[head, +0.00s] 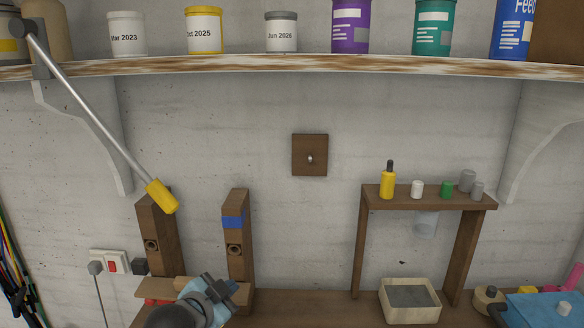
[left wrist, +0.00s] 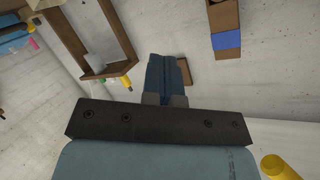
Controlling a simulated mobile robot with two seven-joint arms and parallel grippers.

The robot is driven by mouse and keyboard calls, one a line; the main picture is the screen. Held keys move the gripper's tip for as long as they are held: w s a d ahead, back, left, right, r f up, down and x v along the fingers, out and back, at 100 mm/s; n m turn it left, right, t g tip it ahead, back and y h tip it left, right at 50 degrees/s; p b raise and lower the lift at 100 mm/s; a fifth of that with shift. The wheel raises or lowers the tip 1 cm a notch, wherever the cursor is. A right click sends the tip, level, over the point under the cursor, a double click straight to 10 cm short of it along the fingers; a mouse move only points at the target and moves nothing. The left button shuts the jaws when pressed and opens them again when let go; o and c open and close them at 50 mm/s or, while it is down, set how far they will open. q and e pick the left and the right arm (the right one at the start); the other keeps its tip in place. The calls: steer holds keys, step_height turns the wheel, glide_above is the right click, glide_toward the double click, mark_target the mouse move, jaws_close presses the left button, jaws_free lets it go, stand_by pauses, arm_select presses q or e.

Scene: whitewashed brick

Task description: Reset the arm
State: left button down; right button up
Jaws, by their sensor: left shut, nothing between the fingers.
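My left gripper (head: 218,288) is at the bottom of the head view, in front of the wooden post with a blue band (head: 233,222). It is shut and empty. Its closed blue fingers also show in the left wrist view (left wrist: 167,75). A grey metal lever arm (head: 95,105) hangs from a dark pivot at the shelf's left end and slants down to the right. Its yellow grip (head: 161,196) is in front of the left wooden post (head: 158,240), above and apart from my gripper. A yellow cylinder, seemingly that grip, shows in the left wrist view (left wrist: 279,167). My right gripper is out of view.
A shelf (head: 300,66) with jars and tins crosses the top. A wooden stand (head: 430,204) with small bottles and a beige tray (head: 410,312) are at right. A brown switch plate (head: 310,155) is on the wall. Open space lies between posts and stand.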

arm_select(q)
steer(key=s+a+f+n+g+y, duration=0.1)
steer(key=s+f+n, duration=0.1)
steer(key=s+f, duration=0.55)
steer(key=s+a+f+n, duration=0.2)
steer(key=s+f, duration=0.2)
steer(key=f, duration=0.6)
steer(key=s+a+f+n, duration=0.1)
steer(key=s+f+n, duration=0.1)
steer(key=s+f, duration=0.4)
steer(key=s+a+f+n+g+y, duration=0.1)
steer(key=s+f, duration=0.4)
steer(key=s, duration=0.5)
steer(key=shift+s+a+f+n+p, duration=0.3)
steer(key=shift+a+f+n+p, duration=0.15)
steer(key=shift+a, duration=0.3)
steer(key=shift+w+r, duration=0.1)
